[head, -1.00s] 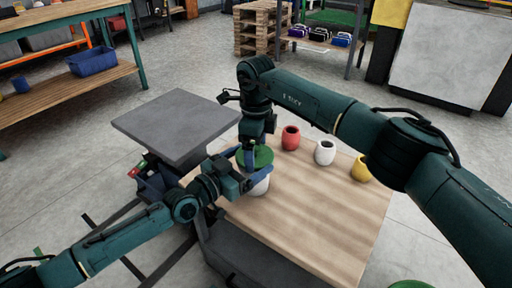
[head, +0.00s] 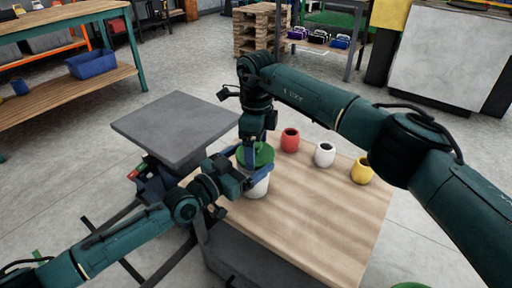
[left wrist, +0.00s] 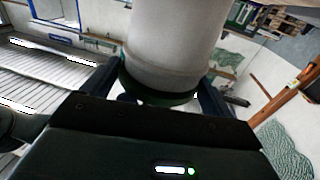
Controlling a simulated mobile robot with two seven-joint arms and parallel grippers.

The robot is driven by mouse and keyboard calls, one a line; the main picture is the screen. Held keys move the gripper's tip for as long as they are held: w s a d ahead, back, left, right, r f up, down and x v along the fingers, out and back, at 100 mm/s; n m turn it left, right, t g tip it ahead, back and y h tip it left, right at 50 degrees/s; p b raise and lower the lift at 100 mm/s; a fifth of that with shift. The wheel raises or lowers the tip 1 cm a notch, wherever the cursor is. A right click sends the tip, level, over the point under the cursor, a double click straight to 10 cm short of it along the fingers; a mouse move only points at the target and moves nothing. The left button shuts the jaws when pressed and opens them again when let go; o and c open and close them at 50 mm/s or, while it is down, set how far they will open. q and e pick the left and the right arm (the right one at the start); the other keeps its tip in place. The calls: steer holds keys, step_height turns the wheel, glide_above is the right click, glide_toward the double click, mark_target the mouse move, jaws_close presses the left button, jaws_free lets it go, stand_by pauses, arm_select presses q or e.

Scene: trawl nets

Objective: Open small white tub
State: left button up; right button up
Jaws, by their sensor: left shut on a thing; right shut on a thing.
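The small white tub (head: 258,187) with a green lid (head: 262,154) is at the left end of the wooden tabletop in the head view. My left gripper (head: 254,176) is shut around the tub from the left, near its green end. In the left wrist view the white tub wall (left wrist: 175,40) and green rim (left wrist: 160,94) show between the two fingers. My right gripper (head: 257,147) reaches down from above and is shut at the green lid. Its fingertips are partly hidden, and I cannot tell whether the lid is apart from the tub.
A red cup (head: 290,140), a white cup (head: 324,154) and a yellow cup (head: 362,170) stand along the far edge of the wooden tabletop (head: 325,215). A grey platform (head: 175,120) is to the left. The front of the tabletop is clear.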

arm_select(q)
steer(key=shift+s+a+f, duration=0.1)
steer(key=shift+a+f, duration=0.05)
steer(key=shift+f, duration=0.4)
steer(key=shift+a+f, duration=0.15)
steer(key=shift+f, duration=0.4)
arm_select(e)
steer(key=shift+s+a+r, duration=0.1)
steer(key=shift+a+r, duration=0.25)
steer(key=shift+r, duration=0.25)
steer(key=shift+c, duration=0.5)
steer(key=shift+r, duration=0.4)
steer(key=shift+c, duration=0.4)
arm_select(q)
steer(key=shift+r, duration=0.15)
arm_select(e)
step_height(320, 180, up, 3)
steer(key=shift+f, duration=0.1)
jaws_close()
arm_select(q)
steer(key=shift+r, duration=0.1)
arm_select(e)
steer(key=shift+d, duration=0.1)
arm_select(q)
steer(key=shift+d, duration=0.1)
steer(key=shift+r, duration=0.1)
